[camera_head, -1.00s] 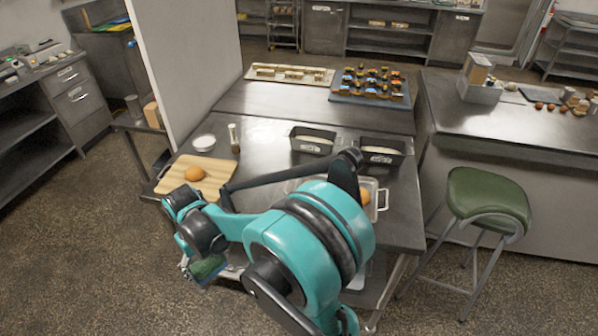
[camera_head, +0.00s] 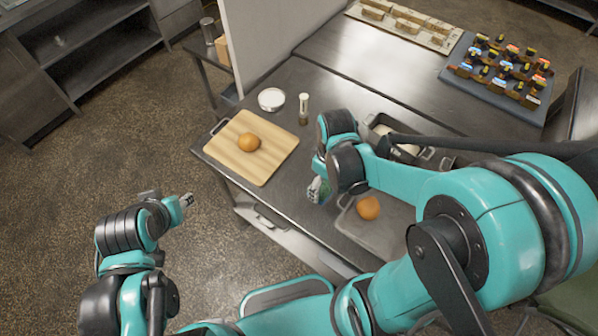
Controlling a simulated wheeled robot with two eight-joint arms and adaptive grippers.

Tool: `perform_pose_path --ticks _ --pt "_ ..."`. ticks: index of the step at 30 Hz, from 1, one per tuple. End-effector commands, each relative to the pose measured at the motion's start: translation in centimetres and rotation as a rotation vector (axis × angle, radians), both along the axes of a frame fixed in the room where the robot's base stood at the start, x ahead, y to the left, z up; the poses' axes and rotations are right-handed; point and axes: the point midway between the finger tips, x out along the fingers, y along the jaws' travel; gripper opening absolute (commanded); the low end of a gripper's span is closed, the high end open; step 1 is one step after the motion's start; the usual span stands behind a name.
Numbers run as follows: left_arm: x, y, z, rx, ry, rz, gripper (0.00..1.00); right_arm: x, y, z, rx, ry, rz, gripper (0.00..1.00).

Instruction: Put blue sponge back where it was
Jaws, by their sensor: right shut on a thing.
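My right gripper (camera_head: 318,190) points down over the front part of the steel table (camera_head: 290,205), between the cutting board (camera_head: 265,165) and a shallow metal tray (camera_head: 370,238). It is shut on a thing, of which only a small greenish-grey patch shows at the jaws. I take this to be the blue sponge, but most of it is hidden by the gripper. No other sponge is clearly seen. My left gripper (camera_head: 188,200) is off the table at the left, over the floor. Its fingers are too small to tell open or shut.
An orange, round fruit or bun (camera_head: 249,142) sits on the board and another (camera_head: 368,208) in the tray. A white bowl (camera_head: 271,99), a shaker (camera_head: 303,108) and dark loaf tins (camera_head: 385,135) stand behind. A blue tray of small goods (camera_head: 490,80) is at the back right.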

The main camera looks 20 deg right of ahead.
Motion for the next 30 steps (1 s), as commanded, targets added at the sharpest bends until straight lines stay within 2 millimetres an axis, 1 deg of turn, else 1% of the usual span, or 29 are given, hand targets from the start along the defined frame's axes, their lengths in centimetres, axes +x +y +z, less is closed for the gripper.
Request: perform_pose_path --ticks 1,2,4,8,12,15,18,23,25,30 --pt "0.0 0.0 0.6 0.000 0.000 0.000 0.40 -0.5 0.0 0.4 0.000 0.000 0.030 0.38" --pt "0.0 0.0 0.6 0.000 0.000 0.000 0.40 -0.6 0.1 0.3 0.000 0.000 0.047 0.38" --pt "0.0 0.0 0.2 0.000 0.000 0.000 0.40 -0.1 0.5 -0.4 0.000 0.000 0.066 0.38" --pt "0.0 0.0 -1.0 0.000 0.000 0.000 0.40 2.4 2.0 -2.5 0.000 0.000 0.070 0.38" --pt "0.0 0.0 -1.9 0.000 0.000 0.000 0.40 5.4 3.7 -4.5 -0.001 -0.001 0.068 0.38" --pt "0.0 0.0 -2.3 0.000 0.000 0.000 0.40 7.1 4.7 -5.7 -0.001 -0.001 0.067 0.38" --pt "0.0 0.0 -2.5 0.000 0.000 0.000 0.40 8.3 5.4 -6.4 0.000 0.000 0.065 0.38" --pt "0.0 0.0 -2.7 0.000 0.000 0.000 0.40 9.0 5.8 -7.0 0.000 0.000 0.064 0.38" --pt "0.0 0.0 -2.9 0.000 0.000 0.000 0.40 9.0 5.8 -7.6 0.000 0.000 0.063 0.38" --pt "0.0 0.0 -3.9 0.000 0.000 0.000 0.40 9.0 5.8 -10.3 0.000 0.000 0.063 0.38"
